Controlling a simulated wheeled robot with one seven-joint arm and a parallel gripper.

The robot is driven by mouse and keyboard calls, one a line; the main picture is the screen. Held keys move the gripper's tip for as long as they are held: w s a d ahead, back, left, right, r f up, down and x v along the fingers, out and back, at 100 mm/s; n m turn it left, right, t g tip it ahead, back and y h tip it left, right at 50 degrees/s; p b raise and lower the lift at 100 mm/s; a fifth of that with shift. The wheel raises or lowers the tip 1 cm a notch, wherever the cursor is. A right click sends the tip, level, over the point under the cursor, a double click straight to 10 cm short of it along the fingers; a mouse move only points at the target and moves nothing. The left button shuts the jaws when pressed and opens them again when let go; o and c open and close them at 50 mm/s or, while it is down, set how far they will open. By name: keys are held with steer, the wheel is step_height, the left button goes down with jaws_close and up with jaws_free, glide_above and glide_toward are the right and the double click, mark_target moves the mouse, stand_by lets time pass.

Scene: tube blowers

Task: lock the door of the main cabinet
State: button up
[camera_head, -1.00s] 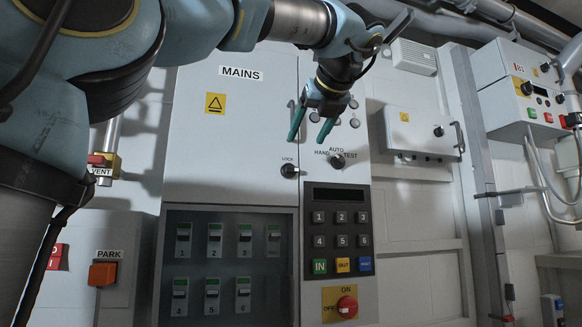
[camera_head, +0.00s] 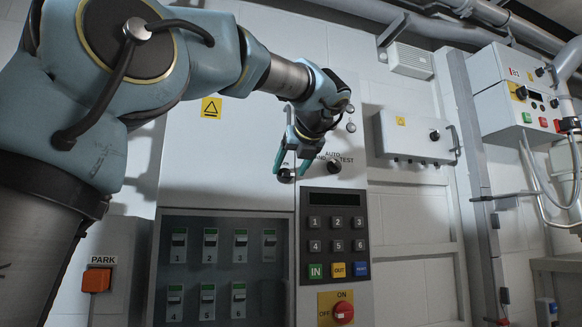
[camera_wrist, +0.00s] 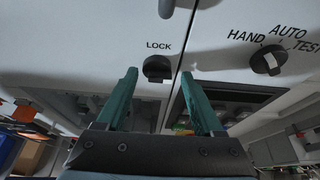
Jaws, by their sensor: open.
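The main cabinet (camera_head: 225,150) is grey and stands in the middle of the head view, with its upper door closed flush. The lock knob (camera_wrist: 157,69) is a black round knob under the word LOCK in the wrist view. In the head view the lock knob (camera_head: 286,176) is partly hidden by my gripper. My gripper (camera_head: 292,172) has green fingers and is open and empty. In the wrist view my gripper (camera_wrist: 160,78) has one finger to each side of the knob, with no visible contact. I cannot tell the remaining distance.
A HAND/AUTO/TEST selector (camera_head: 333,167) sits just right of the lock knob. Below it are a keypad (camera_head: 336,235) and a red rotary switch (camera_head: 343,312). A recessed breaker panel (camera_head: 222,265) lies lower left. A small wall box (camera_head: 415,137) is to the right.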

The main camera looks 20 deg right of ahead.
steer(key=shift+c, duration=0.4)
jaws_close()
stand_by(0.4)
steer(key=n+h+b, duration=0.2)
steer(key=n, duration=0.1)
steer(key=shift+a, duration=0.4)
steer(key=n+b, duration=0.1)
steer(key=n+h+b, duration=0.2)
steer(key=shift+w+a+f+b, duration=0.1)
steer(key=shift+a+f+b, duration=0.2)
steer(key=shift+b, duration=0.1)
steer(key=n+h+b, duration=0.1)
steer(key=b, duration=0.1)
steer(key=n+t+b, duration=0.1)
steer(key=n+b, duration=0.1)
steer(key=b, duration=0.1)
steer(key=n+h+b, duration=0.1)
steer(key=n+b, duration=0.1)
steer(key=shift+a+f+h, duration=0.25)
steer(key=shift+f+h, duration=0.05)
steer(key=shift+f, duration=0.1)
steer(key=n+t+b, duration=0.1)
steer(key=n+b, duration=0.1)
steer(key=b, duration=0.2)
steer(key=shift+h, duration=0.3)
steer(key=shift+r+n, duration=0.15)
steer(key=shift+n, duration=0.25)
